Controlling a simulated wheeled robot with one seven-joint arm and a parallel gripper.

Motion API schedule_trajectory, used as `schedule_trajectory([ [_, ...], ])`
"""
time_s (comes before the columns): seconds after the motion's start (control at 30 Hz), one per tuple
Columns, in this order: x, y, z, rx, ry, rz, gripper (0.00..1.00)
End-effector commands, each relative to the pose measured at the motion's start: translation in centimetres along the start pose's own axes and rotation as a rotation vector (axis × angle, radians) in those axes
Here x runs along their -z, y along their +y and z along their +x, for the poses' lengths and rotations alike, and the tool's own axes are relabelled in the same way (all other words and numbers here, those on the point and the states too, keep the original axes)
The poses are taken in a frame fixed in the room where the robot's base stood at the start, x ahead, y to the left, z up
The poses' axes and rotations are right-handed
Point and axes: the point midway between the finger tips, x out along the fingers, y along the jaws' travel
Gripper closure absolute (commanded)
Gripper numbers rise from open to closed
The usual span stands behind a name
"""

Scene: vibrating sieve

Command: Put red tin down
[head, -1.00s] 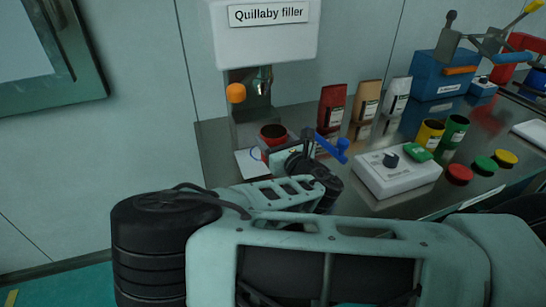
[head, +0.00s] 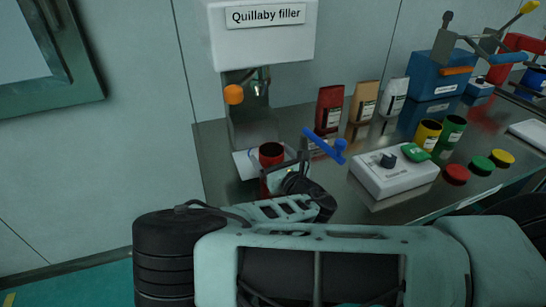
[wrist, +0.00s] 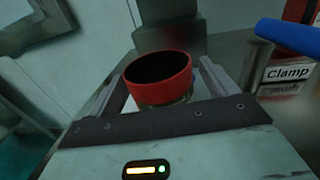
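The red tin (head: 271,155) is upright and open-topped, with a dark inside, at a white sheet (head: 243,163) in front of the Quillaby filler. In the wrist view the red tin (wrist: 160,80) stands between the two fingers of my gripper (wrist: 163,82). Slim gaps show beside the tin, and the fingers look spread around it rather than pressed on it. My gripper (head: 284,176) partly hides the tin's lower part in the head view, so its contact with the surface is unclear.
The Quillaby filler (head: 263,45) with an orange knob (head: 233,94) stands behind. A blue clamp handle (head: 325,146) is close on the right, beside a white control box (head: 393,175). Pouches (head: 330,108) and yellow (head: 428,134) and green tins (head: 452,133) stand further right.

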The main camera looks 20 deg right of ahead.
Motion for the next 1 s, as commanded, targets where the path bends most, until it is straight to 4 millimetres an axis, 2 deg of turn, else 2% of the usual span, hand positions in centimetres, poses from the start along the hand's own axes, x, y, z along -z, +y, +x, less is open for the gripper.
schedule_trajectory([
  [0.33,-0.3,0.0,-0.3,0.0,0.001,0.0,0.15],
  [0.47,0.0,0.0,-2.3,0.001,0.002,-0.002,0.15],
  [0.8,-0.1,0.0,-9.3,-0.001,0.001,-0.003,0.15],
  [1.0,-0.5,0.0,-11.6,-0.001,0.002,-0.001,0.15],
])
